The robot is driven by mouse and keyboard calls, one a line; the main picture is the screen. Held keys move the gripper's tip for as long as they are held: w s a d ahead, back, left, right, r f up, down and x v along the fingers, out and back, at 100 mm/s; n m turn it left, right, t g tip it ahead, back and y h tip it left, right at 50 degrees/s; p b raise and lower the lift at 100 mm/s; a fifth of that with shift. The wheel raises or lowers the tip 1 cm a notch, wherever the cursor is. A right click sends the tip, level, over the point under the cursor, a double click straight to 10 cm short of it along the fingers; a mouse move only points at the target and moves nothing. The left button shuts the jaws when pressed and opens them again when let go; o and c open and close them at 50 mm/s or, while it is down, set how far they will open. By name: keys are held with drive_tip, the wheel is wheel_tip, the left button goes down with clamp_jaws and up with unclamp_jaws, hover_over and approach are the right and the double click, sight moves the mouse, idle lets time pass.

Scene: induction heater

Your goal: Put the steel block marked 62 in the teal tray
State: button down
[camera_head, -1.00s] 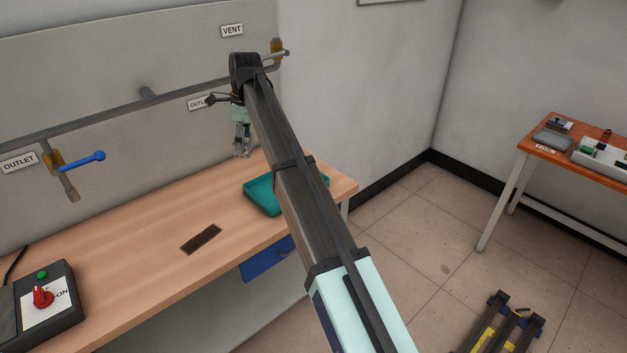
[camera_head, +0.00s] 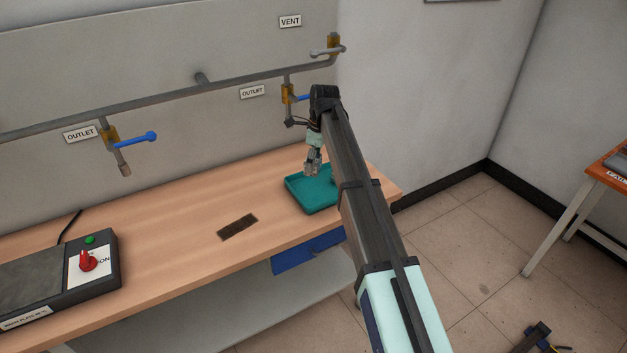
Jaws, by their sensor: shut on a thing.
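The teal tray (camera_head: 300,198) sits on the wooden bench toward its right end, partly hidden behind my arm. My gripper (camera_head: 311,170) points down above the tray's back left part. It is shut on a small grey block, which I take to be the steel block (camera_head: 311,169); it is small here and no 62 mark can be read. The block appears to be above the tray floor, but the exact gap cannot be told.
A dark flat mat (camera_head: 238,227) lies on the bench left of the tray. A heater box (camera_head: 62,270) with a red knob stands at the bench's left. A pipe with blue-handled outlet valves (camera_head: 137,138) runs along the wall behind. The bench between is clear.

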sight(318, 159)
drive_tip(key=shift+f+p, duration=0.75)
drive_tip(key=shift+f, duration=3.75)
drive_tip(key=shift+f, duration=0.1)
drive_tip(key=shift+c, duration=0.8)
unclamp_jaws()
drive_tip(key=r, duration=0.4)
drive_tip(key=d+r+b, duration=0.1)
drive_tip(key=r, duration=0.3)
drive_tip(key=d+r+b, duration=0.1)
drive_tip(key=r, duration=0.3)
drive_tip(key=shift+s, duration=0.15)
